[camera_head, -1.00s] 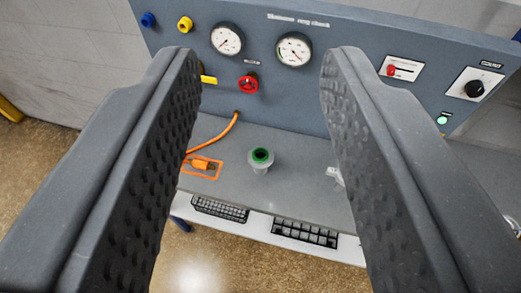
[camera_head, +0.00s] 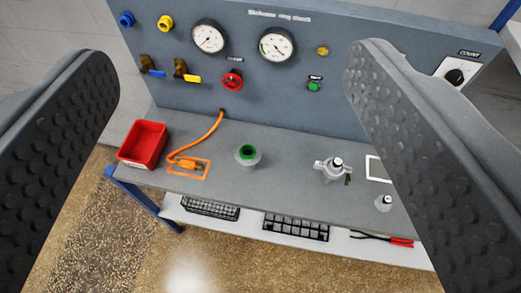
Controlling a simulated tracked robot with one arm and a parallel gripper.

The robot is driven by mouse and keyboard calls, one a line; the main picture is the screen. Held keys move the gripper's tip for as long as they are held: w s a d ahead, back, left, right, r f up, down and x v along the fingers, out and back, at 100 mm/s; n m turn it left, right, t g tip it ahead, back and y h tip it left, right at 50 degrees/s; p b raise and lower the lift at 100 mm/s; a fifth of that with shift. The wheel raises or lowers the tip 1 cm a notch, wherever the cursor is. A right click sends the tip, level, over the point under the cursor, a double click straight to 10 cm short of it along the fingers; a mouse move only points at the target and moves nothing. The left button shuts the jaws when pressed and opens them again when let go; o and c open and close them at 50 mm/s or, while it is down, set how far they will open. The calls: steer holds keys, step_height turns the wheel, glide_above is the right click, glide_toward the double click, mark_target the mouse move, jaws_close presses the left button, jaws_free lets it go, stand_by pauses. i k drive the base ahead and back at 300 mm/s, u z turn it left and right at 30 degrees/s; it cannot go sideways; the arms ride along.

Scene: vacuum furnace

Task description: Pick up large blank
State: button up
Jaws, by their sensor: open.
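My gripper (camera_head: 232,58) is open and empty, its two dark fingers wide apart at the left and right of the view. Beyond them, a grey bench (camera_head: 290,188) carries a round grey port with a green ring (camera_head: 248,156). To its right is a grey fitting with side lugs and a black-and-white top (camera_head: 333,169). Farther right, close to the right finger, a small grey piece with a black knob (camera_head: 383,204) stands upright. I cannot tell which of these is the large blank. The fingers touch none of them.
A gauge panel (camera_head: 300,95) with valves rises behind the bench. A red bin (camera_head: 143,144) and an orange hose (camera_head: 211,130) are at the left. Black racks (camera_head: 296,228) and red-handled pliers (camera_head: 398,241) lie on the lower shelf. The bench between port and fitting is clear.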

mark_target(383, 203)
steer(key=z, duration=0.75)
steer(key=k, duration=0.6)
steer(key=z, duration=0.25)
steer(key=i, duration=0.5)
